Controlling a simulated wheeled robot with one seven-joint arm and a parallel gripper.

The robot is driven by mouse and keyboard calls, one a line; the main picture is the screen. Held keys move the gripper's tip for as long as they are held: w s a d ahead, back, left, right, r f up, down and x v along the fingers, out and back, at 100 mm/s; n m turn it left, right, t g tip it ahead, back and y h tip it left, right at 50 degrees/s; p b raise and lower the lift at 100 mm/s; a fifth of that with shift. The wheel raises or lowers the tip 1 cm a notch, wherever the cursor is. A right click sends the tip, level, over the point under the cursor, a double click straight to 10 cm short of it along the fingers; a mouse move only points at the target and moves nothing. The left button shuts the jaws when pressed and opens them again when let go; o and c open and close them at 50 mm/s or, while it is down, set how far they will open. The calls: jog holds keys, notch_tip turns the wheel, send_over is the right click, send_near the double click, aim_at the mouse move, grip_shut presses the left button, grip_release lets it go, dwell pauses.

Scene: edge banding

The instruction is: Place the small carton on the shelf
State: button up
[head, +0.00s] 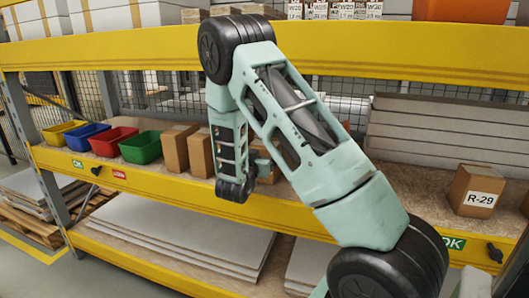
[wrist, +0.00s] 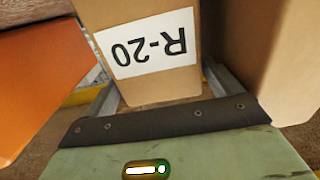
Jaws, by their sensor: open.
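A small brown carton with a white label (wrist: 148,48), which reads R-20 upside down, stands in front of my gripper (wrist: 162,88) in the wrist view. My gripper is open, with one finger at each side of the carton's lower part. I cannot tell whether the fingers touch it. In the head view my arm hides the fingertips and most of that spot; a bit of brown carton (head: 265,163) shows beside the arm. The shelf (head: 330,222) has a yellow front beam and a brown board.
A larger brown carton (wrist: 270,55) is close at the right in the wrist view, and an orange object (wrist: 42,80) at the left. Colored bins (head: 112,140) and cartons (head: 176,148) line the shelf. Carton R-29 (head: 474,190) stands at right. A yellow beam (head: 420,62) crosses above.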

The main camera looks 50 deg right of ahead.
jog(key=a+f+n+t+y, duration=0.1)
jog(key=a+n+y, duration=0.5)
jog(key=a, duration=1.1)
jog(key=a+f+n+t+y, duration=0.15)
jog(key=a+y, duration=0.75)
jog(key=a, duration=0.9)
jog(key=s+a+r+n+g+y, duration=0.2)
jog(key=s+a+n+g+y, duration=0.45)
jog(key=s+a, duration=0.75)
jog(key=s+d+n+g+h, duration=0.1)
jog(key=s+d+n+h, duration=0.1)
jog(key=s, duration=0.5)
jog(key=s+d+r+n+g+h, duration=0.1)
jog(key=s+n+g+h, duration=0.1)
jog(key=s+n, duration=0.3)
jog(key=s, duration=0.3)
jog(key=shift+d+r, duration=0.25)
jog(key=shift+d, duration=0.15)
jog(key=shift+r, duration=0.1)
